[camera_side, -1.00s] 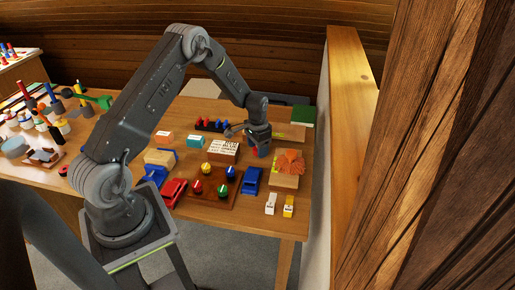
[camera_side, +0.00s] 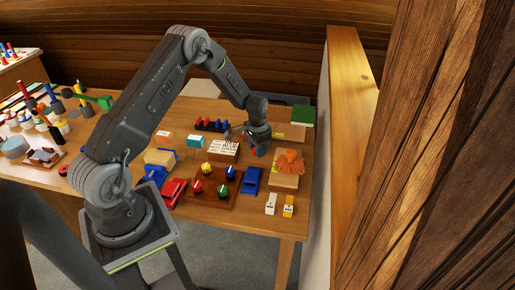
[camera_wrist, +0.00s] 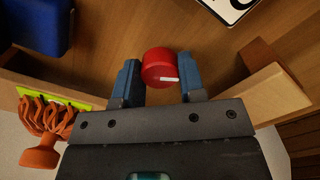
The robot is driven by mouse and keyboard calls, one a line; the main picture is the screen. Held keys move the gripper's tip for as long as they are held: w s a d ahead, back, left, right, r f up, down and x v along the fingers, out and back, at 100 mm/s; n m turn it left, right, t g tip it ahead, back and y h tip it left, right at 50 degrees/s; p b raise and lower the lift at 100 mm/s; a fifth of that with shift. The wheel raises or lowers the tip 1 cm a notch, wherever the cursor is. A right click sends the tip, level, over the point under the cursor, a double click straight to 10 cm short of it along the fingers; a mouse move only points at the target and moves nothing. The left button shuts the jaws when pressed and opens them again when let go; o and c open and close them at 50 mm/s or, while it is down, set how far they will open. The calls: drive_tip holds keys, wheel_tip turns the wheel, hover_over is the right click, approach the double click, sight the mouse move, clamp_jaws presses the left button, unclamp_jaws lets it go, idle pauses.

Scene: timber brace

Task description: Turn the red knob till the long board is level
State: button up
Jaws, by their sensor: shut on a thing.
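The red knob (camera_wrist: 158,68), round with a white mark on its face, sits between the two blue fingertips of my gripper (camera_wrist: 159,78) in the wrist view. My gripper is shut on it. In the side view my gripper (camera_side: 259,150) points down at the right part of the table, and its fingers hide the knob. Pale timber shows on both sides of my gripper in the wrist view, at the right (camera_wrist: 265,100) and left; my gripper hides the middle. I cannot tell whether the long board is level. A yellow-green piece (camera_wrist: 62,97) lies by the left timber.
An orange many-armed figure (camera_side: 290,162) sits on a wooden block (camera_side: 284,181). A wall with a timber top (camera_side: 351,90) stands right of the table.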

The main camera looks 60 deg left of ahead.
drive_tip(key=shift+n, duration=0.4)
drive_tip(key=n, duration=0.5)
drive_tip(key=shift+n, duration=0.3)
drive_tip(key=n, duration=0.5)
drive_tip(key=shift+n, duration=0.3)
drive_tip(key=o, duration=0.9)
drive_tip(key=shift+o, duration=0.2)
wheel_tip(320, 180, up, 14)
